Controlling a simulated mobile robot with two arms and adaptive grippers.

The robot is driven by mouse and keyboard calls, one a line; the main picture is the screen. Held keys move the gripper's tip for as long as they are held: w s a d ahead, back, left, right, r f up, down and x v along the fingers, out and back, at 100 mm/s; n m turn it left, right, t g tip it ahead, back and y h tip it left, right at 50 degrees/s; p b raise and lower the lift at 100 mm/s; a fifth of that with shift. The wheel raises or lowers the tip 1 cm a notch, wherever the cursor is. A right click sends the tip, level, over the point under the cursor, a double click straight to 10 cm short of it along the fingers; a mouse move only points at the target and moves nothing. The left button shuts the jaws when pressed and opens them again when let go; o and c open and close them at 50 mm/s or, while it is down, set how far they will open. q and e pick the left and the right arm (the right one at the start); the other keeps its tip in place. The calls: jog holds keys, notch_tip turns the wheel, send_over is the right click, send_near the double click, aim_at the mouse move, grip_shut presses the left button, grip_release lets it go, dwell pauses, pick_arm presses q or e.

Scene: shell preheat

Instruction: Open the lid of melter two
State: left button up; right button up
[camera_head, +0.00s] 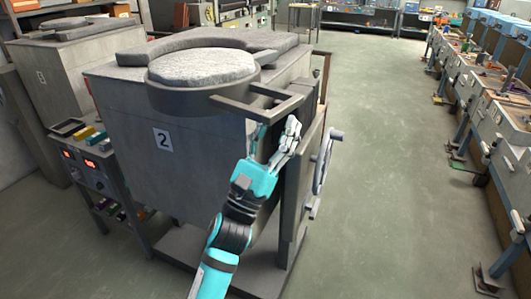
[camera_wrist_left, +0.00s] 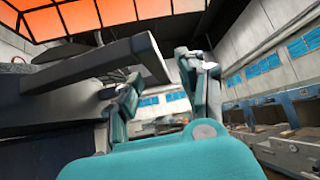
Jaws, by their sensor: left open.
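Melter two is a grey block (camera_head: 185,140) with a "2" plate on its front. Its round lid (camera_head: 203,68), pale and rough on top with a dark band, lies flat at the top front. A dark handle frame (camera_head: 268,110) sticks out from the lid to the right. My left gripper (camera_head: 274,137) is open and empty just below the handle's outer end, pointing up. In the left wrist view, the handle bar (camera_wrist_left: 95,66) reaches in from the left, its end above the gap between the fingers (camera_wrist_left: 165,95). Contact cannot be told. My right gripper is not in view.
A handwheel (camera_head: 323,162) and upright plate (camera_head: 298,190) stand right of my left gripper. A control box (camera_head: 88,165) with red displays sits to the left, and another melter (camera_head: 45,75) behind it. Open floor (camera_head: 385,160) lies to the right, bordered by workbenches (camera_head: 500,125).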

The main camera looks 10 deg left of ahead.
pick_arm(q)
jog(key=v, duration=0.8)
